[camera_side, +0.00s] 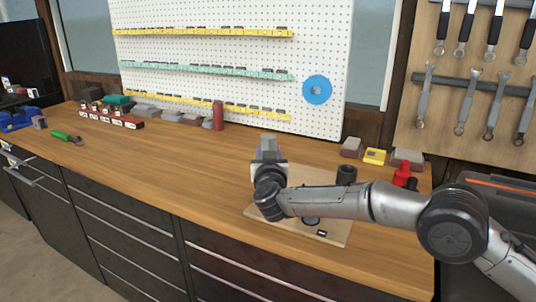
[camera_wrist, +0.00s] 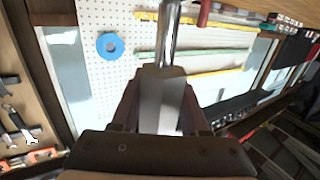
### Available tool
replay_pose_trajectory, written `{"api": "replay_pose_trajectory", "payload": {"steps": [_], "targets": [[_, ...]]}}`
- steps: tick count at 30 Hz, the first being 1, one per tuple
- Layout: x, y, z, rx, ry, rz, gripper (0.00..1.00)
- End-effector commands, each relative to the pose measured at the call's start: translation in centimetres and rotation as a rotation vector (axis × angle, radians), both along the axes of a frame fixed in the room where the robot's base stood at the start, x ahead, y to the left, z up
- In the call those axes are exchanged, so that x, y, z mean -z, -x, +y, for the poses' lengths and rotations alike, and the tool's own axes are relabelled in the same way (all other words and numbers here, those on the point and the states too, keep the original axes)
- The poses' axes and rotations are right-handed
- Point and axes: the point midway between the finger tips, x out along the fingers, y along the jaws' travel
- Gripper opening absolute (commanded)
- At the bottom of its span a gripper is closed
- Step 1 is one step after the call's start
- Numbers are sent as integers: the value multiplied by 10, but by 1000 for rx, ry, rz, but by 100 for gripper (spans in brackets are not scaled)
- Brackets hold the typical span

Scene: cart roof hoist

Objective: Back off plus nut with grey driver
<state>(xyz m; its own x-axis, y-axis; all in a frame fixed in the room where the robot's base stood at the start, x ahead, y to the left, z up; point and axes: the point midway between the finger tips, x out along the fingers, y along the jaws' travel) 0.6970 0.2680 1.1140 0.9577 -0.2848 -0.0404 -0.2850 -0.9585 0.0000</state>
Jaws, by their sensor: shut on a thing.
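My gripper (camera_side: 268,163) is over the left back part of a light wooden board on the bench. In the wrist view my gripper (camera_wrist: 160,100) is shut on the grey driver (camera_wrist: 163,88). The driver has a blocky grey handle between the fingers and a shiny metal shaft (camera_wrist: 172,35) running away from them. In the side view a grey end of the driver (camera_side: 268,142) stands up above the gripper. I cannot make out the plus nut in either view; my arm covers part of the board.
The wooden board (camera_side: 335,232) carries a black cylinder (camera_side: 346,174) and a small dark piece (camera_side: 322,233). A red item (camera_side: 402,172) stands to its right. Grey and yellow blocks (camera_side: 374,156) line the back. The pegboard (camera_side: 200,50) rises behind.

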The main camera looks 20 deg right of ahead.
Motion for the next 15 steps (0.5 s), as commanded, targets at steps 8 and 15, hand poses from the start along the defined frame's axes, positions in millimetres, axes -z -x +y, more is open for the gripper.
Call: {"api": "replay_pose_trajectory", "payload": {"steps": [8,15], "targets": [[-19,0,0,0,-2,-6,0],[-32,0,0,0,-3,-6,0]]}}
